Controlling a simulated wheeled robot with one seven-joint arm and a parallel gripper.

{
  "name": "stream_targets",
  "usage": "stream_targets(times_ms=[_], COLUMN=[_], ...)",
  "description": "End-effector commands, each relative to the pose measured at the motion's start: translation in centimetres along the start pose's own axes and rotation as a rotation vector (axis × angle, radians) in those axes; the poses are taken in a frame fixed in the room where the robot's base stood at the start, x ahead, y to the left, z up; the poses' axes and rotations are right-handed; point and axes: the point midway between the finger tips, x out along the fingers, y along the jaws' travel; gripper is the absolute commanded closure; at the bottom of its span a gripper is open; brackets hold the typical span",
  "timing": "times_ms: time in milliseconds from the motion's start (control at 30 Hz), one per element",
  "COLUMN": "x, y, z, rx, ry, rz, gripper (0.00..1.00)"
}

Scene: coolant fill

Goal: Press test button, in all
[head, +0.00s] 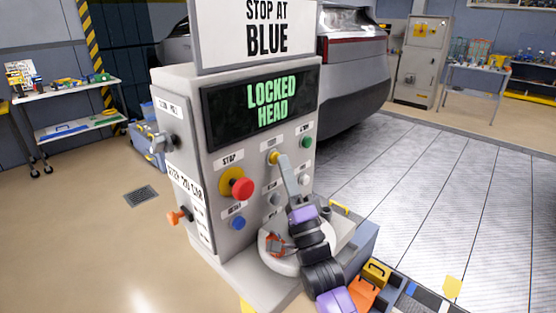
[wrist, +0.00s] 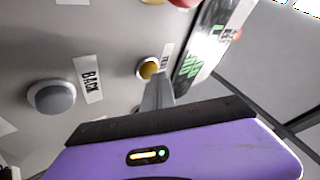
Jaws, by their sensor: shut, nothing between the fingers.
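The yellow button (head: 273,157) is on the front of the grey console (head: 240,170), below the display. In the wrist view the yellow button (wrist: 148,68) has a label beside it, too small to read surely, possibly "TEST". My gripper (head: 281,160) is shut and empty, its fingertips close to the yellow button. In the wrist view my gripper's tips (wrist: 159,84) lie just beside and below it; I cannot tell whether they touch. The display (head: 268,102) reads "LOCKED HEAD" in green.
Nearby are a red stop button (head: 242,188) on a yellow base, a blue button (head: 237,223), a green button (head: 307,142) and a grey button (wrist: 51,97) labelled "BACK". A sign above (head: 266,35) reads "STOP AT BLUE". A car (head: 352,65) stands behind.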

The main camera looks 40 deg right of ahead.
Motion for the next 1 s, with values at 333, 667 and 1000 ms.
stream_targets(times_ms=[333, 667, 1000], x=[-1.1, -1.2, -2.9], y=[-0.8, -0.9, -2.2], z=[-0.8, -0.9, -2.1], rx=[0.000, 0.000, -0.001], ry=[-0.001, 0.000, -0.001], rz=[0.001, 0.000, 0.002], gripper=[1.00, 1.00, 1.00])
